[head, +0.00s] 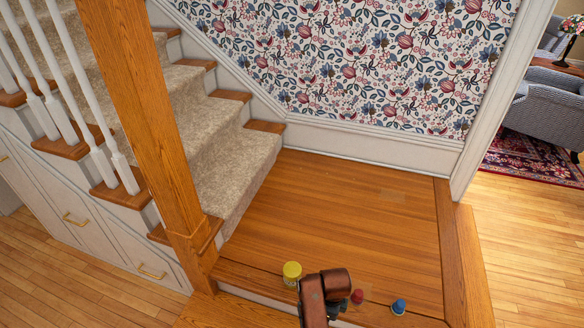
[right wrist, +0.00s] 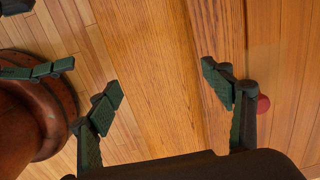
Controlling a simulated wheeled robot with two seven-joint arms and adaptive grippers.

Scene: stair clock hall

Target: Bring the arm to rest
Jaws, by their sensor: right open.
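In the right wrist view my right gripper (right wrist: 162,92) is open, its two green-padded fingers spread with nothing between them. It hangs above the wooden floor and the landing's edge board. A red rounded object (right wrist: 262,103) shows just beyond its right finger, partly hidden. At the left of that view is a green-padded finger of my left gripper (right wrist: 45,70); most of that gripper is out of frame.
A yellow-lidded jar (head: 292,271), a small red object (head: 357,296) and a blue object (head: 398,306) stand near the front edge of the wooden landing (head: 335,215). Carpeted stairs (head: 205,130) and a wooden post (head: 150,110) are at left. The landing's middle is clear.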

